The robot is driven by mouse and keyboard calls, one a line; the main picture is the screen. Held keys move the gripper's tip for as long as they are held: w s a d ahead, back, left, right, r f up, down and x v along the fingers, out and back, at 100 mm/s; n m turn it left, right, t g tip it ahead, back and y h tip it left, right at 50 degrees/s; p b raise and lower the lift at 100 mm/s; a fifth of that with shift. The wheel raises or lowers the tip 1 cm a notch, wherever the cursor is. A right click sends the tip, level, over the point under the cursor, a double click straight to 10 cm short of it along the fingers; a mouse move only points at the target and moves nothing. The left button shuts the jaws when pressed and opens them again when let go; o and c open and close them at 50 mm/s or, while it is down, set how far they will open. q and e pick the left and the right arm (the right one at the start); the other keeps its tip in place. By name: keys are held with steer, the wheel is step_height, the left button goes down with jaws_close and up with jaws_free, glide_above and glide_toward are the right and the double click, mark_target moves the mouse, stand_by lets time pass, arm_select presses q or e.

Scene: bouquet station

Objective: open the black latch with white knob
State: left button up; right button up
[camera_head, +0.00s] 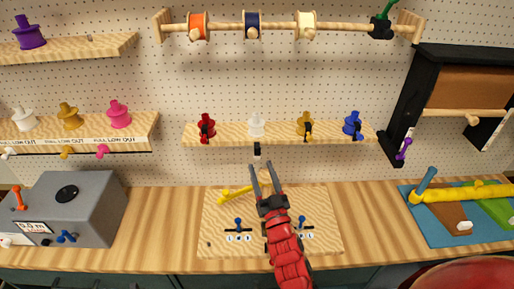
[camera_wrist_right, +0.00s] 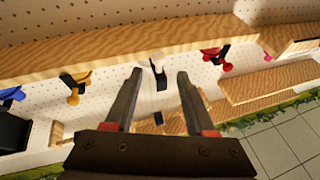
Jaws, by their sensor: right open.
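In the head view, a shelf (camera_head: 230,139) holds red, white, gold and blue spools. A small black latch (camera_head: 257,152) hangs at the shelf's front edge below the white spool (camera_head: 256,126). In the right wrist view, the white knob (camera_wrist_right: 153,57) and the black latch (camera_wrist_right: 160,76) show between the fingertips. My right gripper (camera_head: 264,166) is open and empty, just below the latch in the head view; it also shows in the wrist view (camera_wrist_right: 160,74). I cannot tell whether a finger touches the latch. My left gripper is not in view.
The red (camera_head: 206,127), gold (camera_head: 306,124) and blue (camera_head: 353,123) spools have black latches in front of them. A wooden board (camera_head: 220,225) with a yellow handle and blue levers lies below my right arm. A grey box (camera_head: 90,200) stands at left.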

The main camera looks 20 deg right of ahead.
mark_target(258, 157)
steer(key=p+x, duration=0.1)
steer(key=x, duration=0.4)
steer(key=shift+w+p, duration=0.2)
steer(key=shift+p, duration=0.2)
jaws_close()
